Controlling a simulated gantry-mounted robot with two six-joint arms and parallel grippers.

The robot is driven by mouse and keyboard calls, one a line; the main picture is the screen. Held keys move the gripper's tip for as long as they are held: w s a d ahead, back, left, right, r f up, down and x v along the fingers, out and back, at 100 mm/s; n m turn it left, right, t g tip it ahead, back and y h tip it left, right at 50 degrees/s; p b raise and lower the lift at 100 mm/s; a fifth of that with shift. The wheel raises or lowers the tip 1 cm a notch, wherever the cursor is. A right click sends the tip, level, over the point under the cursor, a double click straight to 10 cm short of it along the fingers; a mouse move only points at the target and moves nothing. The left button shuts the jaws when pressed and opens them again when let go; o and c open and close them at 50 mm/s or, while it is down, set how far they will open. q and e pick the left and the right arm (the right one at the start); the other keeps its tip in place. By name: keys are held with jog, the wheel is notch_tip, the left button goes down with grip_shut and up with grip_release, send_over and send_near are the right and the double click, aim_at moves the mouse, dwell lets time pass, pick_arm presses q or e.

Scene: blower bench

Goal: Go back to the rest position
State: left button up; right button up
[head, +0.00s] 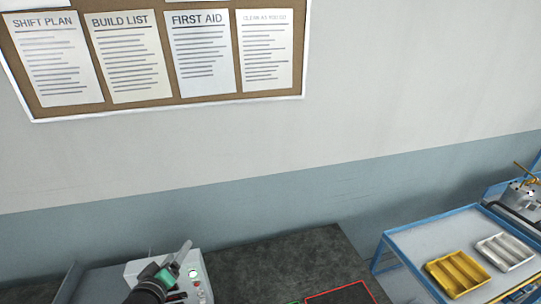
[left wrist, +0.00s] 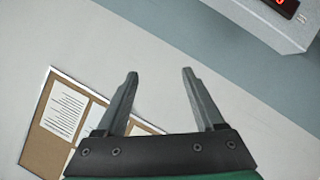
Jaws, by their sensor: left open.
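My left gripper (head: 182,254) shows at the bottom left of the head view, in front of a pale control box and overlapping it in the picture. In the left wrist view its two fingers (left wrist: 160,74) stand wide apart with nothing between them. Only the wall shows behind the gap. My right gripper is in neither view.
The pale control box (head: 200,268) stands on the dark bench (head: 290,262). A red-outlined area (head: 340,293) is at the bench front. To the right, a blue-framed table (head: 420,242) holds a yellow tray (head: 457,273) and a white tray (head: 506,251). A noticeboard (head: 150,101) hangs above.

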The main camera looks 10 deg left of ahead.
pick_arm(q)
jog(key=s+d+r+m+t+h, duration=0.15)
jog(key=d+r+t, duration=0.3)
jog(key=r, duration=1.05)
jog(key=s+d+r+m+t+h, duration=0.1)
jog(key=d+r+m+t, duration=0.35)
jog(key=r, duration=0.95)
jog(key=s+d+r+m+t+h, duration=0.1)
jog(key=s+d+r+m+t, duration=0.1)
jog(key=s+r, duration=0.6)
jog(key=s+d+r+m+t+h, duration=0.1)
jog(key=s+d+r+m+t, duration=0.1)
jog(key=s+r, duration=0.6)
jog(key=shift+r+t+p, duration=0.35)
jog(key=shift+r+t, duration=0.05)
jog(key=shift+r, duration=0.35)
